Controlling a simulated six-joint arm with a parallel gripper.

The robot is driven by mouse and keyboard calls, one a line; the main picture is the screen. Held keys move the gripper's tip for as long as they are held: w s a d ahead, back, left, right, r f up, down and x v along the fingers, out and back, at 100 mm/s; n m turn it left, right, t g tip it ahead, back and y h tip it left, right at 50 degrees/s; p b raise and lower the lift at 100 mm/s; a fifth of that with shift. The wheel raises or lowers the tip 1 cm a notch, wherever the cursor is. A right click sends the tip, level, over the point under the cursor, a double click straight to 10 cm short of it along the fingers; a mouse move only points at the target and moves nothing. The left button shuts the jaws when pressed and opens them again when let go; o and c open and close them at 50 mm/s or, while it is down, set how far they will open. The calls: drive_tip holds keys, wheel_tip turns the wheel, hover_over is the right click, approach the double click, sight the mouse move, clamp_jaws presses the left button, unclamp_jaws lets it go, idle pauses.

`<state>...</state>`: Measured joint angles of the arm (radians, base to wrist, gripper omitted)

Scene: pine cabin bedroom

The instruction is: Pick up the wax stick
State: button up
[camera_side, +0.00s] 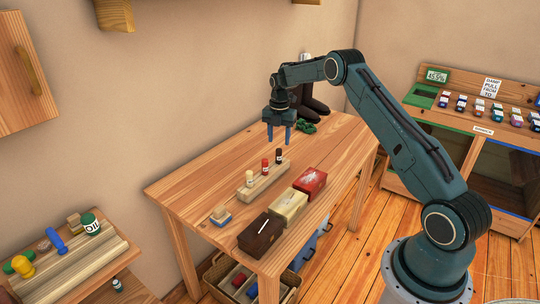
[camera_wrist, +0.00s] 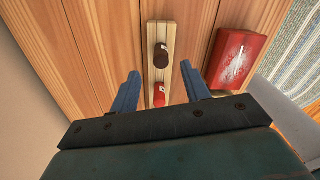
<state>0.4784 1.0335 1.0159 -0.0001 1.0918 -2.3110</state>
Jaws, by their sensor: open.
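A pale wooden rack (camera_side: 262,183) on the table holds three upright wax sticks: a cream one (camera_side: 249,179), a red one (camera_side: 265,166) and a dark brown one (camera_side: 279,156). My gripper (camera_side: 279,141) points down above the dark end of the rack, open and empty. In the wrist view, the rack (camera_wrist: 176,30) shows the dark stick (camera_wrist: 161,56) between and slightly beyond my open fingertips (camera_wrist: 160,73). The red stick (camera_wrist: 159,95) lies nearer my palm, between the fingers. The cream stick is hidden there.
A red box (camera_side: 310,181), a cream box (camera_side: 288,207) and a brown box (camera_side: 260,236) stand along the table's front edge. A small blue-based block (camera_side: 220,216) sits at the left end. A green item (camera_side: 306,128) and dark boots (camera_side: 314,105) are at the back.

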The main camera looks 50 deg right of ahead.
sight(279, 149)
drive_tip(key=shift+f, duration=0.35)
drive_tip(key=shift+s+f, duration=0.1)
drive_tip(key=shift+f, duration=2.45)
clamp_jaws()
